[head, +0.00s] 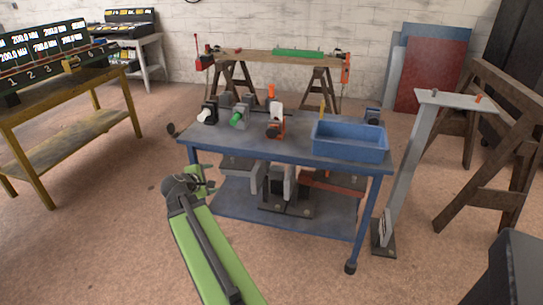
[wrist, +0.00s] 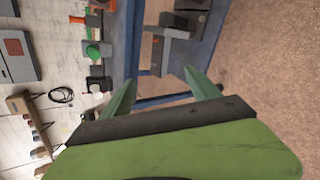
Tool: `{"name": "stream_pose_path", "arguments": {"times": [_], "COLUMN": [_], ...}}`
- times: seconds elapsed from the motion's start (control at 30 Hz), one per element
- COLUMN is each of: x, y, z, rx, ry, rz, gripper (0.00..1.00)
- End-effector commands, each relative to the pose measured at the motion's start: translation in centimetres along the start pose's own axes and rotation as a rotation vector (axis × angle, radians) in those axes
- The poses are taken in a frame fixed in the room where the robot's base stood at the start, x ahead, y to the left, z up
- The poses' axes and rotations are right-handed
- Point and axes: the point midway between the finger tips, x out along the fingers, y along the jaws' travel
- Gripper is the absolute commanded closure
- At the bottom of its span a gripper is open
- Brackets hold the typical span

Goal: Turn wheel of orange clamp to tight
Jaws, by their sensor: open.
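An orange item with an upright orange handle and a pale body, likely the orange clamp (head: 275,128), stands on the blue bench (head: 185,146) beside a green-fronted clamp (head: 237,119). Its wheel is too small to make out. Orange also shows at the upper left of the wrist view (wrist: 77,19). My gripper (head: 203,181) is in front of the bench's left end, below its top and apart from the clamps. In the wrist view its two green fingers (wrist: 160,90) are spread, with nothing between them.
A blue bin (head: 349,142) stands on the bench's right side. A grey post (head: 405,165) stands right of the bench. A wooden trestle (head: 275,62) behind has red and orange pieces at its ends. A yellow table (head: 70,150) stands left. Floor between is clear.

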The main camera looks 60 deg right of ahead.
Motion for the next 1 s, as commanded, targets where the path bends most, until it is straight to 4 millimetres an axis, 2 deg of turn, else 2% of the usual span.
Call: {"name": "stream_pose_path", "arguments": {"times": [0.03, 0.1, 0.2, 0.3, 0.4, 0.53, 0.63, 1.0], "x": [5.5, 8.9, 11.8, 13.0, 13.3, 13.3, 14.3, 22.0], "y": [-0.7, 1.2, 2.6, 3.3, 3.8, 4.2, 4.8, 9.2], "z": [3.5, 8.3, 13.1, 15.6, 16.6, 16.8, 17.0, 18.8], "rx": [-0.171, -0.44, -0.763, -0.971, -1.062, -1.075, -1.073, -1.069], "ry": [-0.091, -0.213, -0.355, -0.44, -0.474, -0.478, -0.478, -0.478], "rz": [0.107, 0.223, 0.304, 0.331, 0.339, 0.34, 0.339, 0.338], "gripper": [0.3, 0.3, 0.3, 0.3, 0.3, 0.3, 0.3, 0.3]}}
